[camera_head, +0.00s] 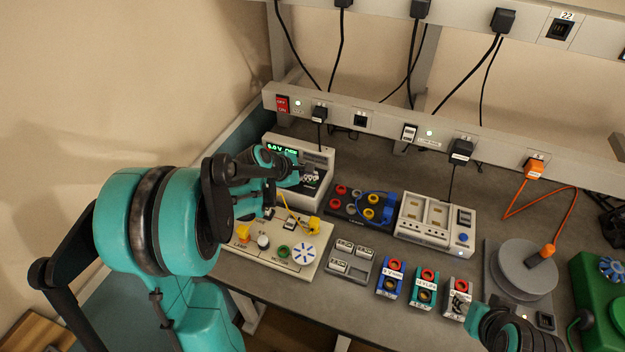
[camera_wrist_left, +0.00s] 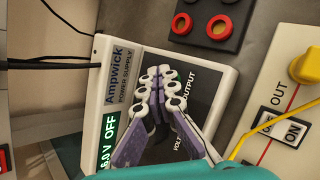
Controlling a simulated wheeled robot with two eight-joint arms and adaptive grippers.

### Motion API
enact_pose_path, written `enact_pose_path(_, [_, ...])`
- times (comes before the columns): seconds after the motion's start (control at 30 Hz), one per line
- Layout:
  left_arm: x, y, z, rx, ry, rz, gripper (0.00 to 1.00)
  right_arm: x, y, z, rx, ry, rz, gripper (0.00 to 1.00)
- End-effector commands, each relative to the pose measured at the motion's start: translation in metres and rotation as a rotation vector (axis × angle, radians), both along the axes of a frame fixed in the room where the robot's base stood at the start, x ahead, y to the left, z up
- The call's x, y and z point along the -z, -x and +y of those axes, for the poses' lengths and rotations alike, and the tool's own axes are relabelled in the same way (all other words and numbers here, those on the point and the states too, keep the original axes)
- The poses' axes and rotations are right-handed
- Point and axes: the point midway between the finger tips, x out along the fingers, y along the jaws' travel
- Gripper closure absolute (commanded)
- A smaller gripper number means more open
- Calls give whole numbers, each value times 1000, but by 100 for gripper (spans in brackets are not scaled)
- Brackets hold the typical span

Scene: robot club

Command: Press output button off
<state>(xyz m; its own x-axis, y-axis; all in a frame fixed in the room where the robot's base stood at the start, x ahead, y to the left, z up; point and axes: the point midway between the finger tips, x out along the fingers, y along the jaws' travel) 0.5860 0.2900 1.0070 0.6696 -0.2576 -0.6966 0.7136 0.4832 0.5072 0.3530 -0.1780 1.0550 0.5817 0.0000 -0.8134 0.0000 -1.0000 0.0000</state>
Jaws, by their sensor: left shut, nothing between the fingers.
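The power supply (camera_head: 323,155) is a white box labelled Ampwick at the back left of the bench. Its green display (camera_head: 283,150) reads OFF; the wrist view also shows the display (camera_wrist_left: 108,140) with OFF lit. My left gripper (camera_head: 310,174) is at the front panel, its fingers shut and empty. In the left wrist view the fingertips (camera_wrist_left: 155,90) lie over the dark panel beside the OUTPUT lettering (camera_wrist_left: 181,112). The fingers hide the output button, and I cannot tell whether they touch it. Part of my right arm shows at the lower right; its fingers are not clear.
A cream switch board (camera_head: 262,255) with a yellow wire stands in front of the supply. A dark socket block (camera_head: 345,208) and a white charger unit (camera_head: 438,222) stand to its right. Small labelled blocks (camera_head: 391,279) line the front. A socket rail (camera_head: 385,118) runs behind.

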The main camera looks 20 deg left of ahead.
Motion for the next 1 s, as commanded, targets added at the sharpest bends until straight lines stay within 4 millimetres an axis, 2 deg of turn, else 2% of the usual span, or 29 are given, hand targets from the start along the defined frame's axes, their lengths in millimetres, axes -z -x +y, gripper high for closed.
enact_pose_path(0.2, [-9,0,0,0,0,0,100,-6,0,0,0,0,0,60])
enact_pose_path(0.57, [-11,0,0,0,0,0,100,-8,0,0,0,0,0,60])
enact_pose_path(1.0, [-55,0,0,0,0,0,100,-42,0,0,0,0,0,60])
